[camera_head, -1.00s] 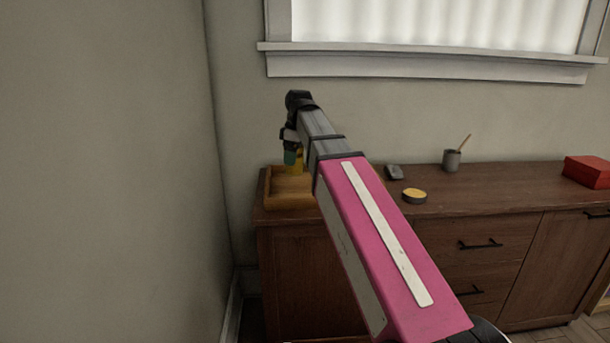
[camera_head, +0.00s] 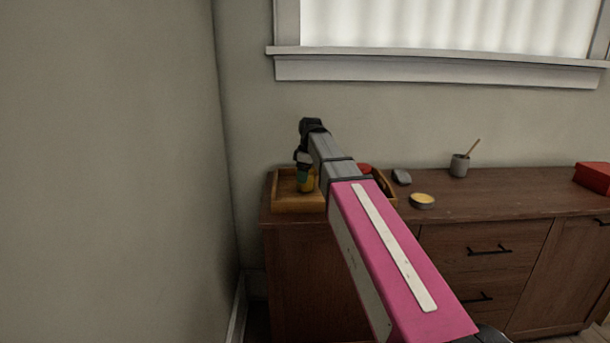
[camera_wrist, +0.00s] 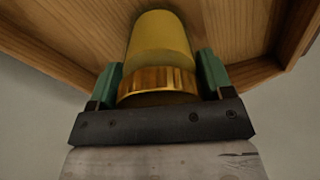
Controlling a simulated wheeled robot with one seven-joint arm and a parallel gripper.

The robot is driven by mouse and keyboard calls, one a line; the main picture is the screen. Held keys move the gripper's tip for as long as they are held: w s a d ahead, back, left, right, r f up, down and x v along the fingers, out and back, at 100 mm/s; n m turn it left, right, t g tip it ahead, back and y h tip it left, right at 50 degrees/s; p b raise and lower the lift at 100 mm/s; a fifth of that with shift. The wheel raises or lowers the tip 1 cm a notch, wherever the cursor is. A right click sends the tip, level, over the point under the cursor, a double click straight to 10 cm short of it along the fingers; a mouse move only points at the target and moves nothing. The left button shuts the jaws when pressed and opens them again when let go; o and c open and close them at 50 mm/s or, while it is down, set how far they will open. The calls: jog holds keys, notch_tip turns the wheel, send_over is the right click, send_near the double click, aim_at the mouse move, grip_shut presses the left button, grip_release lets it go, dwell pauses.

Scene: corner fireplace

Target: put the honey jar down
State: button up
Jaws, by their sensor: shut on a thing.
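The honey jar (camera_wrist: 160,50) is a yellow cylinder with a shiny gold band, between the two green fingertips of my gripper (camera_wrist: 158,82) in the wrist view. My gripper is shut on it. In the head view, the small jar (camera_head: 306,184) shows below my wrist, over the left part of a wooden tray (camera_head: 297,208) on the cabinet. The tray also fills the top of the wrist view (camera_wrist: 70,40). I cannot tell whether the jar's base touches the tray floor. My arm hides the tray's middle.
A red thing (camera_head: 365,169) shows in or behind the tray's right part. Right of the tray on the wooden cabinet (camera_head: 520,190) are a grey object (camera_head: 401,177), a yellow-topped tin (camera_head: 422,201), a grey cup with a stick (camera_head: 459,166) and a red box (camera_head: 594,178). A wall stands close on the left.

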jog(key=shift+f, duration=0.15)
jog(key=o, duration=1.1)
jog(key=shift+o, duration=0.2)
jog(key=r, duration=0.3)
jog(key=d+r, duration=0.1)
jog(key=r, duration=0.7)
jog(key=shift+s+d+r, duration=0.15)
jog(key=shift+r, duration=0.45)
jog(key=shift+s, duration=0.2)
